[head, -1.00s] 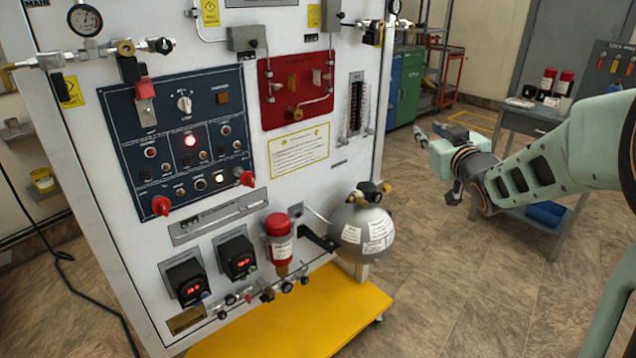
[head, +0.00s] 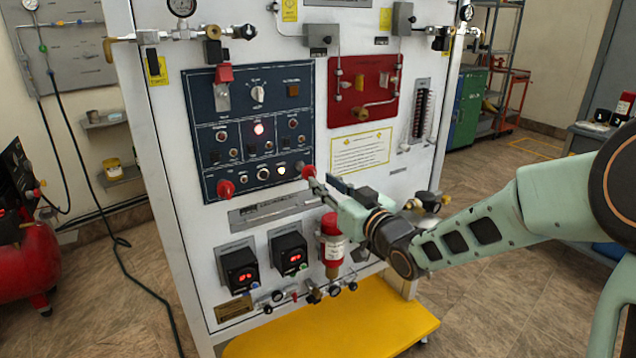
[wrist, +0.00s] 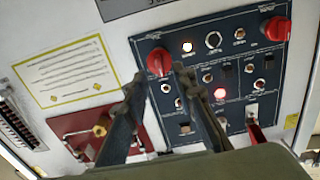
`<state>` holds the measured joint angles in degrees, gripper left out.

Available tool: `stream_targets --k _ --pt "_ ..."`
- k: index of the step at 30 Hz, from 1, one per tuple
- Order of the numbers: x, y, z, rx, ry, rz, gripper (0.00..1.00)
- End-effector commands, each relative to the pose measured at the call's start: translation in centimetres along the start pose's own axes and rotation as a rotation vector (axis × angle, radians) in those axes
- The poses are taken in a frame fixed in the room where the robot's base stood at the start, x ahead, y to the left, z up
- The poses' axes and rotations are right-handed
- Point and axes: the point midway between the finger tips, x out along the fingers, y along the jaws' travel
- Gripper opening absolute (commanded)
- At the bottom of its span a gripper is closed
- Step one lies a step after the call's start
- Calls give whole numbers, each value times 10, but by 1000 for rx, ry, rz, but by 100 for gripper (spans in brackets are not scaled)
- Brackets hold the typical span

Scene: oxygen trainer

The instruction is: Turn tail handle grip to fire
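Two red handle grips sit at the lower corners of the dark blue control panel (head: 203,128). The left grip (head: 225,188) is clear of my arm. The right grip (head: 309,171) is close to my gripper (head: 322,180). Their labels are too small to read, so I cannot tell which is the tail handle. In the wrist view, my gripper (wrist: 157,77) is open, its two fingers apart and empty. The near grip (wrist: 159,62) appears between and just beyond the fingertips; contact is not clear. The other grip (wrist: 277,29) is at upper right.
A red cylinder (head: 332,246) and two black units with red displays (head: 240,270) are below the panel. A red plate with piping (head: 362,90) is to the right. The yellow base (head: 330,335) juts out at the bottom. A red tank (head: 22,255) stands left.

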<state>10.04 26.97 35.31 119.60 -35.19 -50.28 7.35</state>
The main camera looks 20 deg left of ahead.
Motion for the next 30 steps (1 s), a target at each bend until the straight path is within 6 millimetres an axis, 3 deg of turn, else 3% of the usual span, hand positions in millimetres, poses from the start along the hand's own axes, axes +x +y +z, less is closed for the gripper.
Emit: stream_targets --k 6,17,24,30 --pt "26 0 1 -1 0 -1 24" --pt "33 0 0 -1 -1 1 24" --pt "32 0 0 -1 -1 1 1" --pt "32 0 0 -1 -1 1 0"
